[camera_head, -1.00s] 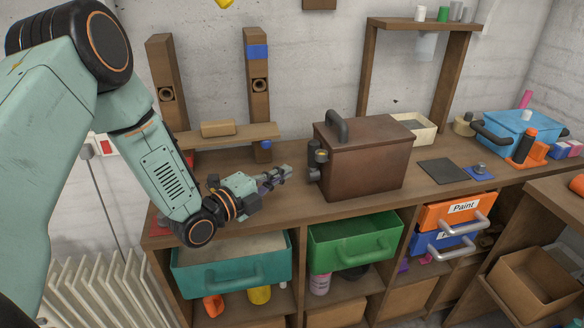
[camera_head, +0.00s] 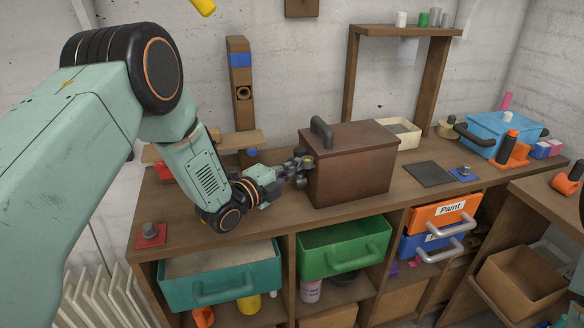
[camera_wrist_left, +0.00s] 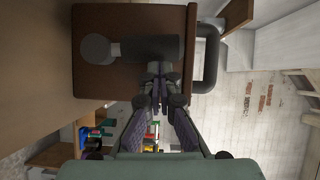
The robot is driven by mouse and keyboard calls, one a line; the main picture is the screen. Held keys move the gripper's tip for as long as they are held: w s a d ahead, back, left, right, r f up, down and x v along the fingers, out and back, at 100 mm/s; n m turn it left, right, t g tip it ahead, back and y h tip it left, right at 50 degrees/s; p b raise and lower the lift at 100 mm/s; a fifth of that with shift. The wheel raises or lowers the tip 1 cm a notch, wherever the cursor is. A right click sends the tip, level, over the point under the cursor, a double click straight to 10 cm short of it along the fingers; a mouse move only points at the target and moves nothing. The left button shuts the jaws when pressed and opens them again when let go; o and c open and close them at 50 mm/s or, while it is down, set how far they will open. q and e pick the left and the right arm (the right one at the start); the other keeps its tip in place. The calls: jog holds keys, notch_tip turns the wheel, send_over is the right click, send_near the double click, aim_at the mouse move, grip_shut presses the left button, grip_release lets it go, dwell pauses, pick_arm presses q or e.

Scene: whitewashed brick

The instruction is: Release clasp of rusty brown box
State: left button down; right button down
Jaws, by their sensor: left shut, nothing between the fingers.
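The rusty brown box (camera_head: 352,172) stands on the workbench with a dark curved handle (camera_head: 321,132) on its lid. Its dark clasp is on the left side and is mostly hidden by my gripper in the head view. In the left wrist view the box side (camera_wrist_left: 98,78) fills the top, with the clasp (camera_wrist_left: 150,49) as a dark bar and a round knob. My left gripper (camera_head: 299,168) is shut and empty, its fingertips (camera_wrist_left: 158,72) at the clasp. I cannot tell whether they touch it. My right gripper is not in view.
A blue box (camera_head: 497,137) stands at the right of the bench, and a dark flat plate (camera_head: 428,174) lies between. Open teal (camera_head: 222,276) and green (camera_head: 345,247) drawers jut out below. A red block with a knob (camera_head: 151,235) is at the left front edge.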

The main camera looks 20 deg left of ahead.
pick_arm(q)
jog(key=shift+w+a+r+n+p, duration=0.15)
jog(key=shift+a+r+n+p, duration=0.05)
jog(key=shift+a+n+p, duration=0.1)
